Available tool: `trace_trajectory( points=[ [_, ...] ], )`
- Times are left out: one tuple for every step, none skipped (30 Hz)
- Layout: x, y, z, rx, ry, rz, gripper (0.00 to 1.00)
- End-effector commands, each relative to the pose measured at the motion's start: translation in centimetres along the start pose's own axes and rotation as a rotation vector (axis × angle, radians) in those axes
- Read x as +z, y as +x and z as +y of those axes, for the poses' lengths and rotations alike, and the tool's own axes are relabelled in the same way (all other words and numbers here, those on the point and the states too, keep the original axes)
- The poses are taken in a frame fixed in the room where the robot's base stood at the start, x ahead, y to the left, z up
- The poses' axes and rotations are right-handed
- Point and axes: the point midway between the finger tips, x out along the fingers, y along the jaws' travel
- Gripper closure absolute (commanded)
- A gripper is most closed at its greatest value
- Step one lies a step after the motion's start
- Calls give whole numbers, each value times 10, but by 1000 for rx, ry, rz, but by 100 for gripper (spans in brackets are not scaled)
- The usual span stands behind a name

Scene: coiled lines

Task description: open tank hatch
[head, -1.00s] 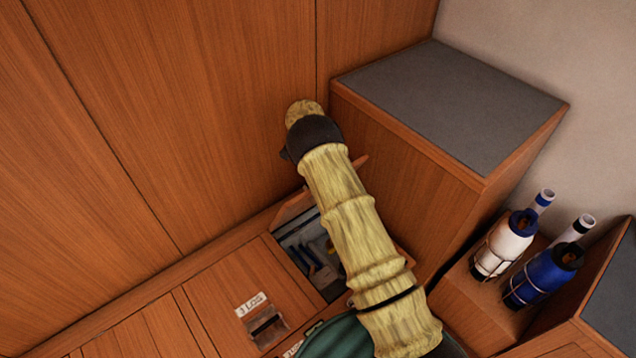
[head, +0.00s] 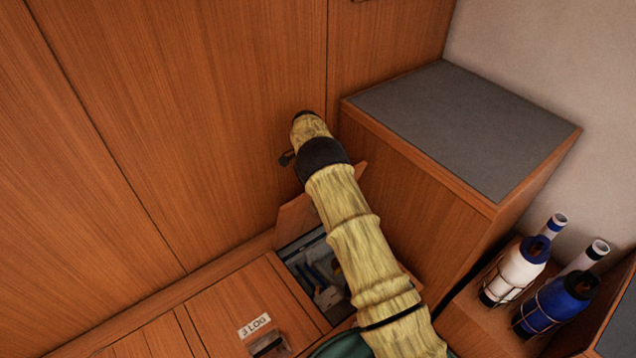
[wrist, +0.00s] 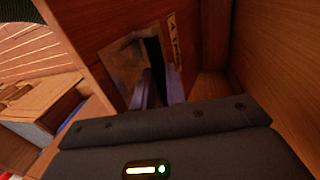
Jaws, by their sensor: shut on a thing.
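The tank hatch is a wooden floor lid (head: 296,218) standing raised over a dark square opening at the back corner, partly hidden behind my arm. In the wrist view the lid (wrist: 105,25) fills the upper middle, with a recessed metal pull (wrist: 125,65) and a small label (wrist: 174,42). My gripper (wrist: 160,88) is shut at this pull, its two fingers reaching into the recess. My own arm hides the gripper in the head view. Bluish and pale items (head: 326,290) show inside the opening.
A second floor panel labelled "3 LOG" (head: 254,326) lies flat left of the opening. A grey-topped wooden box (head: 465,130) stands close on the right, and wooden wall panels (head: 180,120) behind.

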Motion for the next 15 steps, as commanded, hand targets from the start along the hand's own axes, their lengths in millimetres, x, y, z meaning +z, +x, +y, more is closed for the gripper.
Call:
trace_trajectory(
  points=[
    [1,17,1,12,2,-4,80],
    [2,17,1,13,1,-4,74],
    [3,16,0,13,-1,-3,66],
    [3,16,0,13,-2,-2,64],
    [3,15,0,12,-2,-1,64],
    [3,14,0,11,-3,0,64],
    [3,13,0,11,-3,0,64],
    [3,12,0,11,-3,0,64],
    [2,12,0,11,-2,1,64],
    [1,12,1,11,0,1,64],
    [0,11,1,11,1,1,64],
    [-1,11,2,11,2,1,64],
    [-2,11,2,11,3,1,64],
    [-2,11,2,11,4,1,64],
    [-3,10,2,11,5,1,64]
  ],
)
